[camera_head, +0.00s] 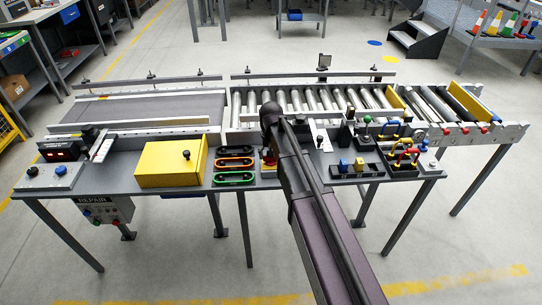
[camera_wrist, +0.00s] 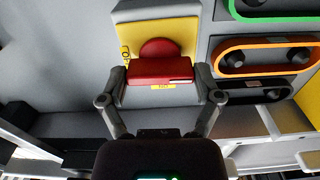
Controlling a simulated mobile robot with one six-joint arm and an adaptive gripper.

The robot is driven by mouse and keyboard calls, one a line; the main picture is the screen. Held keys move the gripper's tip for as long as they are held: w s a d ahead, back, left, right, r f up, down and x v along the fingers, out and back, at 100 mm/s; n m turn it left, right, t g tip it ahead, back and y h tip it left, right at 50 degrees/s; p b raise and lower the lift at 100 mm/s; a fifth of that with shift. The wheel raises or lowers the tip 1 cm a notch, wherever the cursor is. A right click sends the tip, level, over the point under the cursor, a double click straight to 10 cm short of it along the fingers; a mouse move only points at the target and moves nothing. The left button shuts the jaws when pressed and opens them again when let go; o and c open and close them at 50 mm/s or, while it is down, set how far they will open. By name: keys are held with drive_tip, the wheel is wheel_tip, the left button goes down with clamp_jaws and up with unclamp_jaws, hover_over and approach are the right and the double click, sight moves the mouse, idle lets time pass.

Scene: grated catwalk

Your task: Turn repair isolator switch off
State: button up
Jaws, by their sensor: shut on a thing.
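The isolator switch has a red rotary handle (camera_wrist: 160,70) on a yellow plate (camera_wrist: 192,32), fixed to a grey housing. The handle's bar lies level across the wrist picture, and a small yellow label shows just below it. My gripper (camera_wrist: 162,76) is shut on the red handle, one finger at each end of the bar. In the head view the switch's yellow plate (camera_head: 269,153) shows only as a sliver beside my arm, which hides the rest and my fingertips. A box marked REPAIR (camera_head: 92,201) hangs under the bench at the left.
Green, orange and dark oval-handled parts (camera_head: 234,164) stand close left of the switch. A yellow box (camera_head: 172,163) with a black knob is further left. Levers and a button box (camera_head: 355,168) crowd the right. Roller conveyors (camera_head: 310,100) run behind.

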drive_tip(key=shift+n, duration=0.3)
drive_tip(key=o, duration=0.9)
drive_tip(key=shift+m, duration=0.4)
